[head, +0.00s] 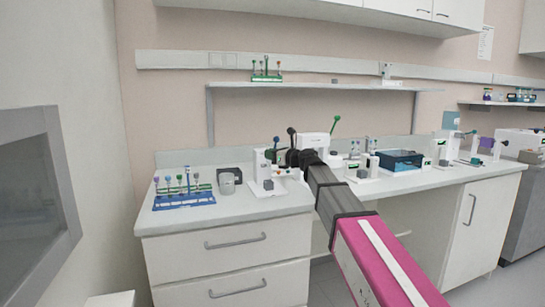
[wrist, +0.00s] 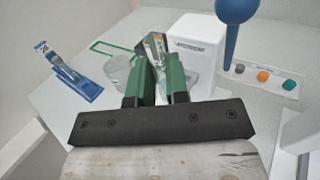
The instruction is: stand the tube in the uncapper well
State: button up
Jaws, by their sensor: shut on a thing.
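My gripper (wrist: 160,72) shows its two green fingers in the wrist view, closed on a narrow thing that I take to be the tube. The fingers hide most of it. In the head view my gripper (head: 290,158) is over the bench beside a small white device (head: 262,170), which I take to be the uncapper. A white box (wrist: 194,48) with a dark label stands just beyond the right finger in the wrist view. A blue knob-ended handle (wrist: 232,30) rises to its right. I cannot make out the well.
A blue rack (head: 184,200) with several tubes stands at the bench's left. A panel with grey, orange and green buttons (wrist: 263,77) lies at right. A dark blue box (head: 400,160) is further right.

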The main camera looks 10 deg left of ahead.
jog(key=shift+d, duration=0.1)
jog(key=shift+f, duration=2.35)
jog(key=shift+f, duration=1.65)
jog(key=o, duration=0.8)
